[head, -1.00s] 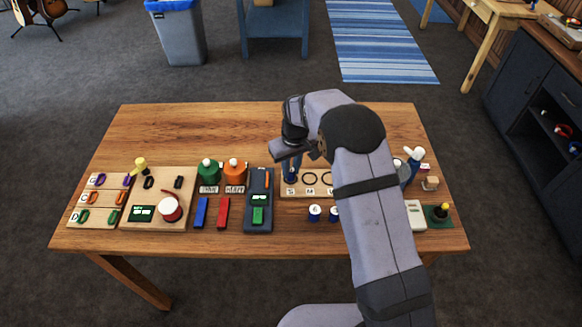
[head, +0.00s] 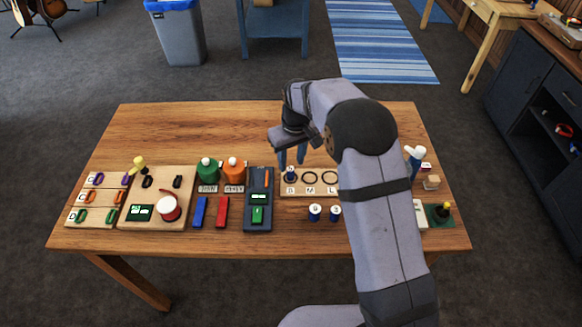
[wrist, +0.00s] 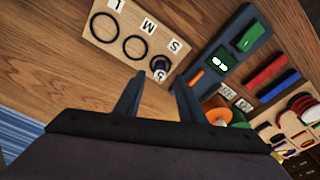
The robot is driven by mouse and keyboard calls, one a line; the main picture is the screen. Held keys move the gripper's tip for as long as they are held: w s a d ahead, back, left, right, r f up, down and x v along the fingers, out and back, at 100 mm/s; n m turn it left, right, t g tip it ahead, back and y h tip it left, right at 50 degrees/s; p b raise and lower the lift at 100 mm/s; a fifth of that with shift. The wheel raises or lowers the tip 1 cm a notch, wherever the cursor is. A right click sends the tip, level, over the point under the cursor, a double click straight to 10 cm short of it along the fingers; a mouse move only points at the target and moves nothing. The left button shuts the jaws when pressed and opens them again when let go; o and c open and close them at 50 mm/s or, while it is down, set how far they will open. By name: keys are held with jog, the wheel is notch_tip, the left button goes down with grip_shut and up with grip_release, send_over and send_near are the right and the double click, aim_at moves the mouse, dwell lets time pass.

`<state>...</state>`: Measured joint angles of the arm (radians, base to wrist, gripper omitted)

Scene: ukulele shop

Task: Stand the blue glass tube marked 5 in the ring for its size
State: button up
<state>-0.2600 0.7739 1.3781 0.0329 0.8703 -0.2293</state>
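The ring board (head: 319,193) carries rings labelled S, M and L. A dark blue tube (head: 291,174) stands upright at the S place; its top shows a white mark in the wrist view (wrist: 160,66), which looks like a 5. The M and L rings are empty. My gripper (head: 291,160) is open just above and behind the tube, with its two fingers apart and nothing between them. The fingers (wrist: 159,79) also show apart in the wrist view.
Two more tubes with white tops (head: 315,212) (head: 335,213) stand in front of the board. A dark grey tray with a green block (head: 258,216) lies left of the board. The back of the table is clear.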

notch_tip(320, 180, up, 8)
jog(key=b, duration=0.1)
jog(key=shift+s+d, duration=0.25)
jog(key=shift+s, duration=0.2)
jog(key=s+d+f+m, duration=0.1)
jog(key=s+d, duration=0.3)
jog(key=s, duration=0.5)
jog(key=s+d+f+m, duration=0.2)
jog(key=s+d, duration=0.3)
jog(key=s, duration=0.5)
jog(key=s+d+f+m+g, duration=0.1)
jog(key=s+d+f+m, duration=0.1)
jog(key=s+d, duration=0.3)
jog(key=s, duration=0.4)
jog(key=shift+s+f+h, duration=0.3)
jog(key=shift+s+f, duration=0.05)
jog(key=shift+f, duration=0.05)
